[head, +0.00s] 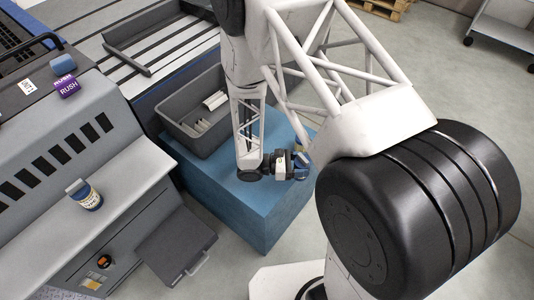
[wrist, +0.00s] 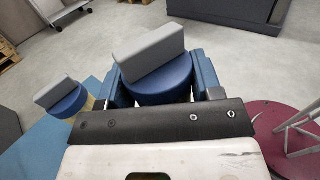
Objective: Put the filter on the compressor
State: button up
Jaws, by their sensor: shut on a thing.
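In the wrist view my gripper (wrist: 161,80) is shut on a round blue-topped unit with a grey raised bar (wrist: 150,57) across it. Its lower part is hidden by my gripper. In the head view my gripper (head: 292,167) is over the right part of the blue stand, and the held unit is small and partly covered there. A similar blue-topped unit (wrist: 62,98) with a yellowish body stands left of the held one in the wrist view. Another labelled blue-topped unit (head: 86,194) stands on the grey machine's ledge. I cannot tell which thing is the compressor.
A grey bin (head: 190,143) with pale items sits on the blue stand (head: 255,215). The large grey machine (head: 130,175) is at left, with a purple RUSH block (head: 67,87) and a blue block (head: 63,65) on it. My arm covers much of the right side.

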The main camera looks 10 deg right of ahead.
jog(key=w+a+n+t+y, duration=0.3)
jog(key=w+a+n+t, duration=0.2)
jog(key=n+t, duration=0.3)
jog(key=shift+w+r+t, duration=0.25)
jog(key=shift+w+t, duration=0.5)
jog(key=shift+t, duration=1.15)
send_over(274, 137)
jog(key=s, duration=0.1)
jog(key=shift+f, duration=0.75)
jog(key=shift+w, duration=0.1)
jog(key=shift+w+a+f, duration=0.1)
jog(key=shift+w+f, duration=0.1)
jog(key=shift+f, duration=0.7)
jog(key=shift+w+f, duration=0.15)
jog(key=shift+f, duration=0.7)
jog(key=shift+f, duration=0.15)
jog(key=o, duration=1)
